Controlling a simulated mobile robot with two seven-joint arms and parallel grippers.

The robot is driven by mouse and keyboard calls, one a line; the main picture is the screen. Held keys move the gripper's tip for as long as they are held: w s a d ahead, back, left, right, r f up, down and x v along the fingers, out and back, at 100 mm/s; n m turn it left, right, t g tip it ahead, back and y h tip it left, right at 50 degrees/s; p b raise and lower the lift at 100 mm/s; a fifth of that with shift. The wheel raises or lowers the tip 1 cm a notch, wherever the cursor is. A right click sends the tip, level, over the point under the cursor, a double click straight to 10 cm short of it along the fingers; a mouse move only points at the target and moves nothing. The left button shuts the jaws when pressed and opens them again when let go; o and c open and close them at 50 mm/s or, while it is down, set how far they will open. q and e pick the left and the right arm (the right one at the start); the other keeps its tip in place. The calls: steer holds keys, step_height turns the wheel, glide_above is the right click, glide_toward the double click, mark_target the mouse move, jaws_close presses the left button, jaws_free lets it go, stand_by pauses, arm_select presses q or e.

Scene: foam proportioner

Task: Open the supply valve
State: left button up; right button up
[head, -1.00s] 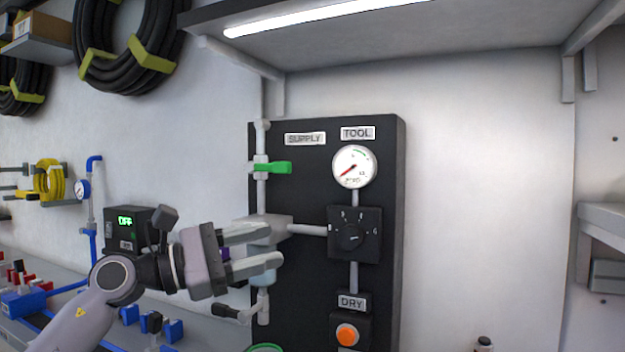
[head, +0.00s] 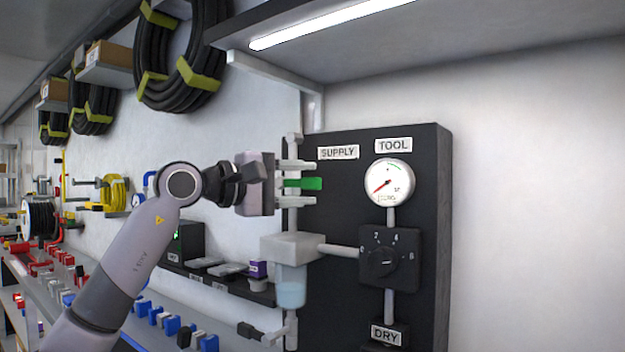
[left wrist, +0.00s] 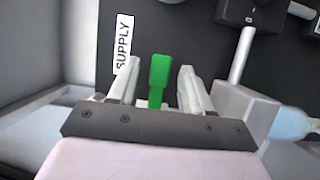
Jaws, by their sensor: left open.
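The supply valve's green handle (head: 304,184) sticks out sideways on the vertical pipe at the left of the black panel, below the SUPPLY label (head: 338,152). My left gripper (head: 298,184) is open, with one finger above the handle and one below it. In the left wrist view the green handle (left wrist: 160,78) lies between the two fingers (left wrist: 158,88), with a visible gap on each side. The handle's base is partly hidden by the gripper. My right gripper is not in view.
The black panel (head: 435,200) also carries a gauge (head: 389,184) and a black selector knob (head: 383,261). A grey block with a clear bowl (head: 291,293) hangs below the left gripper. A lit shelf (head: 400,40) overhangs the panel.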

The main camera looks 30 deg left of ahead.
arm_select(q)
steer(key=shift+x, duration=0.9)
steer(key=shift+w+d, duration=0.15)
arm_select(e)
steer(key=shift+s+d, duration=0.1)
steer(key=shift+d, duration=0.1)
arm_select(q)
jaws_close()
